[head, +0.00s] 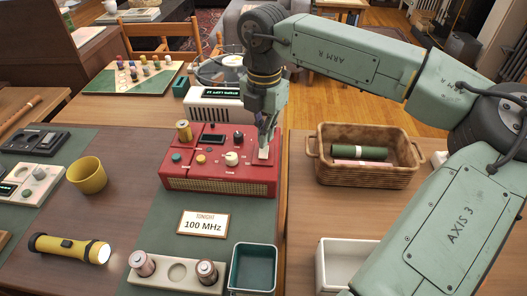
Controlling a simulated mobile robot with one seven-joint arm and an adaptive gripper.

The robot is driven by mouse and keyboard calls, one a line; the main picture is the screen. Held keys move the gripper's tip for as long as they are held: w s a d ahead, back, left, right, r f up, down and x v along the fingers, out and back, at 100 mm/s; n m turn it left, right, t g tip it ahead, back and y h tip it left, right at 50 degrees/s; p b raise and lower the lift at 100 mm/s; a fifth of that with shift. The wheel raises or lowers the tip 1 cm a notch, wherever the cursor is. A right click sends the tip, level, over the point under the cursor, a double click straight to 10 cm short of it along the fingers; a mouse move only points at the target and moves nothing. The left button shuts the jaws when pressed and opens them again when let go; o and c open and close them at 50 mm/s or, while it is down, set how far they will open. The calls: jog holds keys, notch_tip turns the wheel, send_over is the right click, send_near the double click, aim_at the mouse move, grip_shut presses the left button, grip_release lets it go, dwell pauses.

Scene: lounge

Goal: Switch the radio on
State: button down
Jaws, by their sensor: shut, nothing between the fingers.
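The red radio (190,170) sits on the table in the middle of the head view. Its top panel carries a dark display (213,139), a white knob (232,158) and several small coloured buttons and knobs. A pale rocker-like switch (263,155) stands at the right of the panel. My gripper (266,142) is shut and empty, pointing down over this right end. Its fingertips are at or just above the switch; I cannot tell whether they touch.
A wicker basket (365,176) with rolls stands to the right. In front are a dark green bin (252,247), a white bin (320,262) and a holder (180,287) with metal cylinders. At left are a yellow cup (87,175) and a lit flashlight (68,247).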

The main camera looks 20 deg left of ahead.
jog(key=shift+f+b, duration=0.9)
jog(key=shift+f, duration=0.1)
dwell(0.4)
jog(key=shift+r+p, duration=1.9)
jog(key=shift+r, duration=1.65)
